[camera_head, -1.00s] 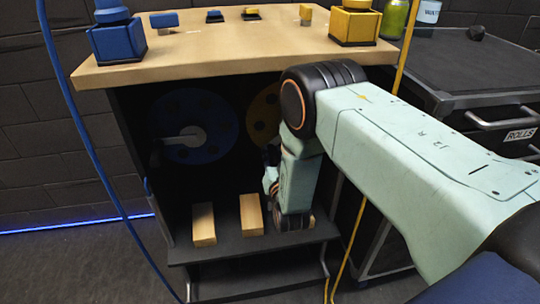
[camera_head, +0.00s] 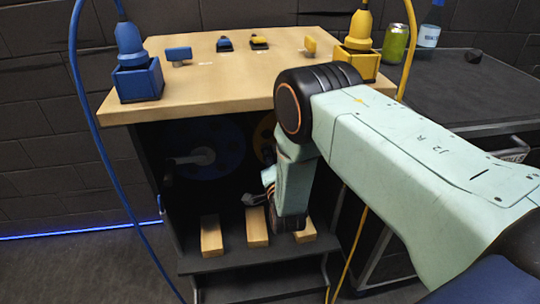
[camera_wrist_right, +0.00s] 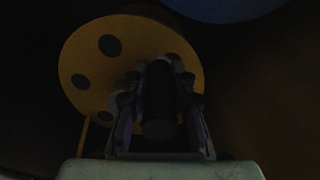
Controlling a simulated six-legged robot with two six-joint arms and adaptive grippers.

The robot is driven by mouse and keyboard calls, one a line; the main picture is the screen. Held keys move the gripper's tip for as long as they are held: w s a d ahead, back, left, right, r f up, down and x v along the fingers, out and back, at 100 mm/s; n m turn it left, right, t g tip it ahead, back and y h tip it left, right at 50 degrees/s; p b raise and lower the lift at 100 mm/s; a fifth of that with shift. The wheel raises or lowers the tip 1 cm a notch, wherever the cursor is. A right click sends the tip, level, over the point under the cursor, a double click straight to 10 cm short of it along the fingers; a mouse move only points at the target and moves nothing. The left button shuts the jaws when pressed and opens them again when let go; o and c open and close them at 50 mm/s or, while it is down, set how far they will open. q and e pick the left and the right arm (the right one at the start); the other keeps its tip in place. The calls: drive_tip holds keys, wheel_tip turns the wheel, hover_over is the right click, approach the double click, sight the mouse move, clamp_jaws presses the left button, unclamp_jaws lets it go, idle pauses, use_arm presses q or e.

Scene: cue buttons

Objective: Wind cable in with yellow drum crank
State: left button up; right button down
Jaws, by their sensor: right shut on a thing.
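The yellow drum (camera_head: 264,140) sits in the dark space under the bench top, mostly behind my right arm. In the right wrist view its yellow face with dark round holes (camera_wrist_right: 84,60) fills the upper left. My right gripper (camera_wrist_right: 157,100) is in front of its lower right part, shut on a dark cylindrical crank handle (camera_wrist_right: 158,128). In the head view the right gripper (camera_head: 264,190) is small and partly hidden by its wrist. The yellow cable (camera_head: 350,235) hangs down beside the bench. My left gripper is not in view.
A blue drum (camera_head: 215,155) with a pale crank is left of the yellow one. Wooden blocks (camera_head: 211,236) lie on the lower shelf. The bench top (camera_head: 230,75) holds blue and yellow sockets with plugs and small buttons. A dark cart (camera_head: 460,90) stands at right.

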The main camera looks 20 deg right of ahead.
wheel_tip(320, 180, up, 2)
drive_tip(key=shift+w+d+r+m+p, duration=0.1)
drive_tip(key=shift+d+r+m+p, duration=0.1)
drive_tip(key=shift+m+p, duration=0.65)
drive_tip(key=shift+d+r, duration=0.2)
drive_tip(key=shift+r, duration=0.2)
drive_tip(key=shift+d+r+m+p, duration=0.1)
drive_tip(key=shift+r+m+p, duration=0.05)
drive_tip(key=shift+m+p, duration=0.15)
drive_tip(key=c, duration=1.1)
unclamp_jaws()
drive_tip(key=shift+f, duration=0.2)
drive_tip(key=shift+s, duration=0.3)
drive_tip(key=v, duration=1.1)
drive_tip(key=shift+s+a, duration=0.25)
drive_tip(key=shift+s, duration=0.05)
